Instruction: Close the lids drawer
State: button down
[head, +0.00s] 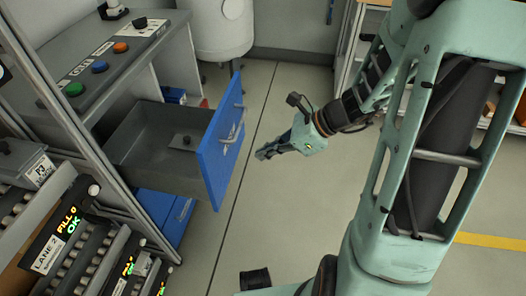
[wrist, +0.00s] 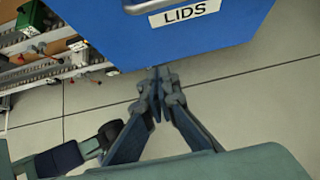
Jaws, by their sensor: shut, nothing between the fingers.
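The lids drawer stands pulled out of the grey bench, with a blue front (head: 219,150) and a grey tray (head: 150,145). A small dark thing (head: 184,141) lies inside it. The front has a bar handle (head: 232,134). In the wrist view the blue front (wrist: 235,45) carries a "LIDS" label (wrist: 185,13) beside part of the handle (wrist: 145,5). My gripper (head: 262,154) is shut and empty, to the right of the drawer front in the head view, apparently apart from it. In the wrist view its fingertips (wrist: 157,76) point towards the front's lower edge.
A sloped panel with coloured buttons (head: 99,67) tops the bench. Lane 2 rollers (head: 75,265) are at lower left. A white drum (head: 221,30) stands behind, and shelves (head: 352,40) are at the back right. Open floor (head: 285,210) lies right of the drawer.

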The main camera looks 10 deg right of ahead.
aim_at(225, 163)
jog(key=w+a+f, duration=0.1)
jog(key=a, duration=0.1)
jog(key=a+f+b, duration=0.1)
jog(key=a+f, duration=0.1)
jog(key=w+a+f+b, duration=0.1)
jog(key=a, duration=0.2)
jog(key=shift+w+a+f, duration=0.1)
jog(key=shift+w+f, duration=0.2)
jog(key=shift+w+a, duration=0.15)
jog(key=shift+a, duration=0.25)
jog(key=shift+a, duration=0.1)
